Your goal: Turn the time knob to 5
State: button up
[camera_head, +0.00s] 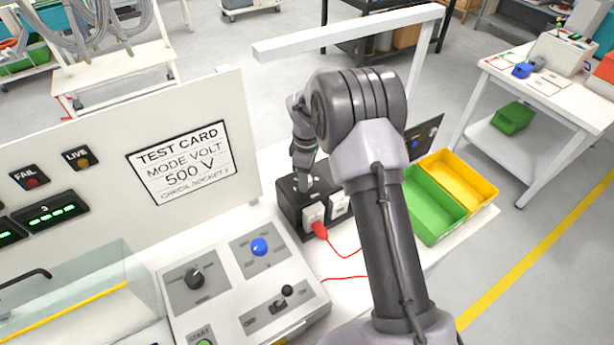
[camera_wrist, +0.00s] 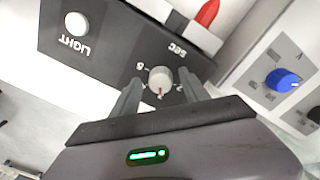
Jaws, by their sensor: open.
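The time knob (camera_wrist: 160,78) is a small light-grey round knob on a dark panel, with a red pointer mark facing the bottom of the wrist view. A printed 5 (camera_wrist: 139,67) lies to its upper left, and the label SEC (camera_wrist: 177,50) is above right. My gripper (camera_wrist: 161,82) is open, one finger on each side of the knob; I cannot tell whether either finger touches it. In the head view my gripper (camera_head: 304,180) reaches down over the dark box (camera_head: 291,208), and the knob cannot be made out there.
A white LIGHT button (camera_wrist: 76,23) is on the same panel. A red plug (camera_head: 319,230) with a red cable sits at the box's front. A control panel with a blue knob (camera_head: 259,246) stands left of it. Green (camera_head: 434,207) and yellow (camera_head: 462,178) bins are to the right.

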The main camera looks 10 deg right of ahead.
grip_shut()
